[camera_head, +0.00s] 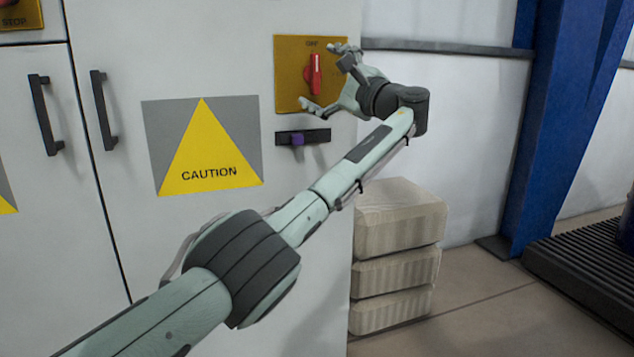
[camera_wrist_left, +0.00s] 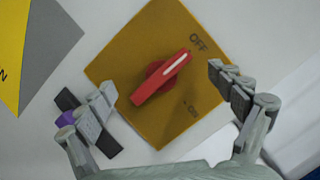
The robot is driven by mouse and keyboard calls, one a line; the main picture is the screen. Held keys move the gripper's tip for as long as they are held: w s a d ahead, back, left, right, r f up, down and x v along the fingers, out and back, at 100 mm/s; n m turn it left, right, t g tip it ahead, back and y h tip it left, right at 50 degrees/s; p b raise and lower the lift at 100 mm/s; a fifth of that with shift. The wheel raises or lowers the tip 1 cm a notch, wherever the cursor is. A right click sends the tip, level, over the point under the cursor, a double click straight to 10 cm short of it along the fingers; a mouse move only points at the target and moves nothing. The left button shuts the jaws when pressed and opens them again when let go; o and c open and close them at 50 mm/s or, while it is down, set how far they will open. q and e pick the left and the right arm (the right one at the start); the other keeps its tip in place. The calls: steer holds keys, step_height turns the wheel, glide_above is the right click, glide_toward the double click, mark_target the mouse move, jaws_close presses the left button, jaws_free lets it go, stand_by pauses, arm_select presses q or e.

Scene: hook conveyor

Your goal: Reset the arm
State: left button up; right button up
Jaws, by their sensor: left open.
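My left arm comes in from the lower left in the head view and reaches to a gold switch panel (camera_head: 290,52) on the white cabinet. My left gripper (camera_head: 325,76) is open and empty, with its fingers spread in front of the panel. A red rotary knob (camera_head: 313,73) on the panel stands upright between the fingers, apart from them as far as I can see. In the left wrist view the knob (camera_wrist_left: 160,77) points to the OFF label, and the open gripper (camera_wrist_left: 161,81) shows a finger on either side. My right gripper is not in view.
Below the panel is a dark slider with a purple tab (camera_head: 297,139). The cabinet (camera_head: 225,50) has black handles and a caution sign (camera_head: 210,150). Stacked beige blocks (camera_head: 400,215) stand beside it. A blue post (camera_head: 555,110) and a dark ribbed platform (camera_head: 590,265) are at the right.

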arm_select(q)
steer(key=m+b, duration=0.1)
steer(key=m+t, duration=0.1)
steer(key=m+b, duration=0.1)
steer(key=m, duration=0.1)
steer(key=shift+a+f+t+h+b, duration=0.15)
steer(key=shift+f+t+h+b, duration=0.15)
steer(key=shift+b, duration=0.05)
steer(key=m+t+h+b, duration=0.1)
steer(key=m, duration=0.2)
steer(key=m+t+h+b, duration=0.1)
steer(key=m, duration=0.3)
steer(key=shift+a+r+t, duration=0.1)
steer(key=shift+t, duration=0.3)
steer(key=m+t+h+b, duration=0.1)
steer(key=m+h, duration=0.1)
steer(key=m, duration=0.3)
steer(key=shift+h, duration=0.4)
steer(key=shift+s, duration=0.1)
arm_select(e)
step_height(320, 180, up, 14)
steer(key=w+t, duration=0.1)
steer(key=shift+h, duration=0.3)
